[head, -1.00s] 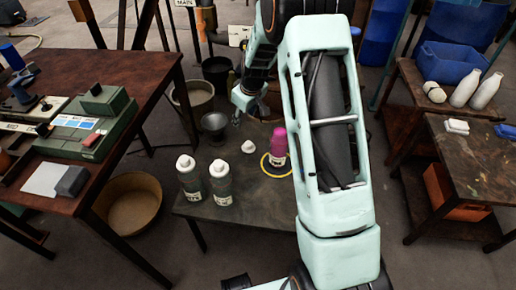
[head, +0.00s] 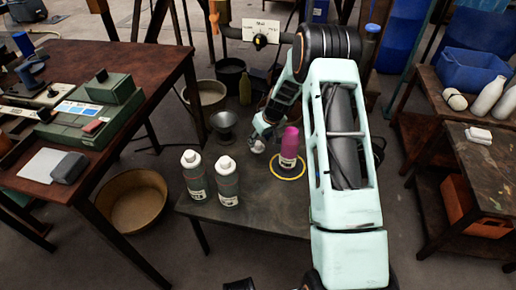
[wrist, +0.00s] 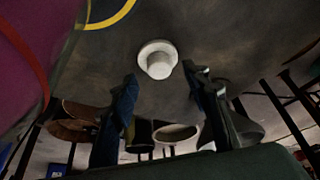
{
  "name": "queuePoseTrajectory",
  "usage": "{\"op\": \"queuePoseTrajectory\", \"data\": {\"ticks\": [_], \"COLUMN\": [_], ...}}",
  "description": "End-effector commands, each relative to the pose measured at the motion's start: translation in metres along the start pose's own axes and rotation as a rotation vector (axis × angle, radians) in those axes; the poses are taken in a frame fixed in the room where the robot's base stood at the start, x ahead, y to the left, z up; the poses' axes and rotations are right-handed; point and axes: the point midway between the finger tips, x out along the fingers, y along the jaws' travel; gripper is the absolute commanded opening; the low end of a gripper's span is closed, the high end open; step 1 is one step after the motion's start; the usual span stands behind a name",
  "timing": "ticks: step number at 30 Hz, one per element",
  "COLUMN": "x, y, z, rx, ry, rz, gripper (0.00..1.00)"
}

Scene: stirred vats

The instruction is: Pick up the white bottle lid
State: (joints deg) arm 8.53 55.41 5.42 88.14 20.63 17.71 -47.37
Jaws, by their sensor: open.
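The white bottle lid (head: 258,147) sits on the low dark table (head: 250,214), left of a magenta-topped bottle (head: 289,148). In the wrist view the lid (wrist: 158,62) is a round flange with a narrower cap, just beyond and between the fingertips. My gripper (head: 262,133) is right at the lid in the head view, and partly covers it. In the wrist view my gripper (wrist: 160,77) has its two dark fingers spread apart with nothing between them. I cannot tell whether a finger touches the lid.
The magenta bottle stands inside a yellow ring (head: 274,172) close to my gripper and fills the left of the wrist view. Two grey bottles with white caps (head: 194,176) (head: 226,182) stand left on the table. A metal funnel-like bowl (head: 223,124) is behind.

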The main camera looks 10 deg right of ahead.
Motion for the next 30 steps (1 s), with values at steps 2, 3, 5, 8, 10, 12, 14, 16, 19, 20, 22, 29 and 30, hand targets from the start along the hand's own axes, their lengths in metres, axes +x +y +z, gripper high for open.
{"op": "queuePoseTrajectory", "data": {"ticks": [2, 3, 5, 8, 10, 12, 14, 16, 19, 20, 22, 29, 30], "x": [0.018, 0.023, 0.029, 0.030, 0.029, 0.029, 0.029, 0.029, 0.029, 0.029, 0.029, 0.029, 0.028], "y": [-0.001, 0.000, 0.000, 0.001, 0.001, 0.000, 0.000, 0.000, 0.000, 0.000, 0.000, 0.000, 0.000], "z": [0.003, 0.003, 0.003, 0.001, 0.001, 0.001, 0.001, 0.001, 0.001, 0.001, 0.001, 0.001, 0.001], "rx": [-0.001, -0.001, 0.000, 0.001, 0.001, 0.000, 0.000, 0.000, 0.000, 0.000, 0.000, 0.000, 0.000], "ry": [-0.002, -0.002, -0.002, 0.000, 0.000, 0.000, -0.001, -0.001, -0.001, -0.001, -0.001, -0.001, -0.001], "rz": [-0.001, -0.001, 0.000, 0.001, 0.001, 0.000, 0.000, 0.000, 0.000, 0.000, 0.000, 0.000, 0.000], "gripper": [0.43, 0.43, 0.43, 0.43, 0.43, 0.43, 0.37, 0.29, 0.18, 0.15, 0.10, 0.10, 0.10]}}
